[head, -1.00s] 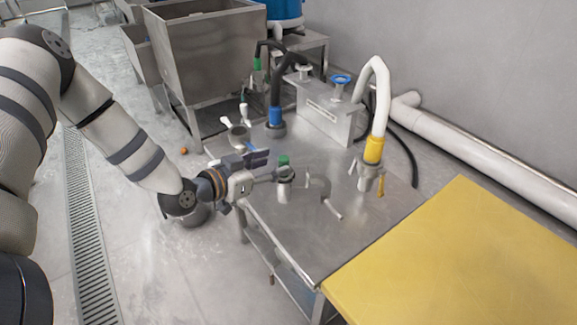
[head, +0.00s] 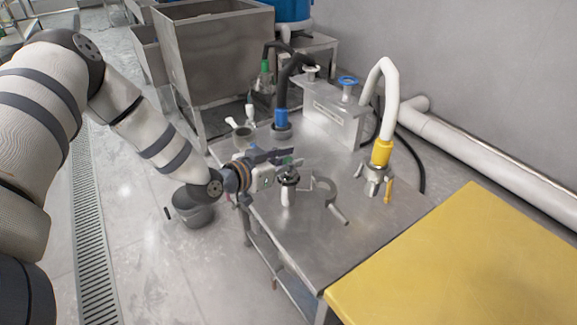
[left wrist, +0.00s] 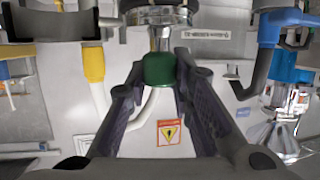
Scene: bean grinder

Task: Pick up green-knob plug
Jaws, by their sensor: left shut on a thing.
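The green-knob plug (left wrist: 159,68) shows in the left wrist view, its green knob between my left fingers and a metal stem and round metal flange beyond it. In the head view my left gripper (head: 285,158) is shut on the plug, over a metal pipe fitting (head: 288,196) on the steel table (head: 375,220). The fingers mostly hide the knob there. A dark ring shows at the fitting's top, and I cannot tell whether the plug is clear of it. My right gripper is not in view.
A curved metal pipe (head: 330,196) stands close right of the fitting. A blue-collared black hose (head: 282,118), a yellow-collared white hose (head: 382,150) and a small steel tank (head: 332,112) stand behind. A yellow surface (head: 450,260) lies at front right. A grey bucket (head: 192,207) is on the floor.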

